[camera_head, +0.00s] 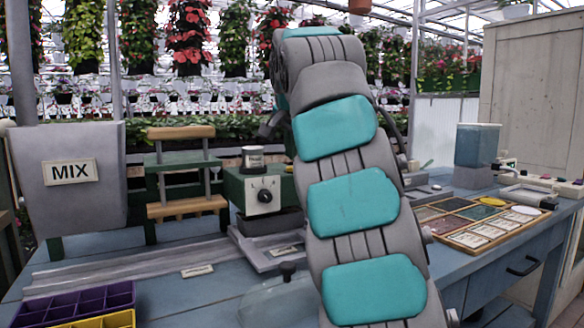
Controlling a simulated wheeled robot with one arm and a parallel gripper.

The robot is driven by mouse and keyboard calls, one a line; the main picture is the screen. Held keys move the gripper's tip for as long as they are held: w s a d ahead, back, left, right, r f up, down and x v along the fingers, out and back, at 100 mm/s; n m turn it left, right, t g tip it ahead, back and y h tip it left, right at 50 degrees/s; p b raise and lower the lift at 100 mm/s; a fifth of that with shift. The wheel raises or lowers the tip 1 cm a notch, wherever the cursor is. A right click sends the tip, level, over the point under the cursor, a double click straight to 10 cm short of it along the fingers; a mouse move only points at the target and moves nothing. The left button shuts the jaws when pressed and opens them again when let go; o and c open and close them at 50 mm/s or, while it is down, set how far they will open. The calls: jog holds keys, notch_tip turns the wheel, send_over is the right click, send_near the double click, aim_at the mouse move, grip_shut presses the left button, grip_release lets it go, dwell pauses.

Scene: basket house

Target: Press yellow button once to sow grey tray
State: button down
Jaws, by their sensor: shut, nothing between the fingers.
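A green machine (230,184) with a dial on a pale front plate (264,195) and a labelled canister (253,159) on top stands on the bench left of my arm. A grey tray-like piece (262,246) with a small label lies in front of and below it, at the end of the grey rails (120,273). A small yellowish spot (289,168) shows at the machine's top right edge, beside my arm; I cannot tell whether it is the yellow button. My raised arm hides the machine's right side. My gripper is not visible.
A grey hopper marked MIX (68,180) stands left, beside a green and wooden stand (181,174). Purple (75,306) and yellow (105,321) trays lie front left, a clear dome (278,303) front centre. A wooden seed box (462,240) and a water tank (477,146) are right.

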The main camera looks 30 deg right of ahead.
aim_at(291, 168)
jog(key=shift+f, duration=0.1)
jog(key=shift+f+b, duration=0.3)
jog(key=shift+f, duration=0.05)
jog(key=shift+f+b, duration=0.35)
jog(key=shift+f, duration=0.2)
dwell(0.8)
jog(key=shift+r, duration=0.1)
jog(key=shift+r+p, duration=0.95)
jog(key=shift+p, duration=0.15)
jog(key=shift+r, duration=0.1)
notch_tip(291, 168, up, 2)
jog(key=p, duration=0.2)
jog(key=shift+r+p, duration=0.2)
jog(key=shift+p, duration=0.15)
jog(key=shift+r+p, duration=0.65)
jog(key=shift+r, duration=0.5)
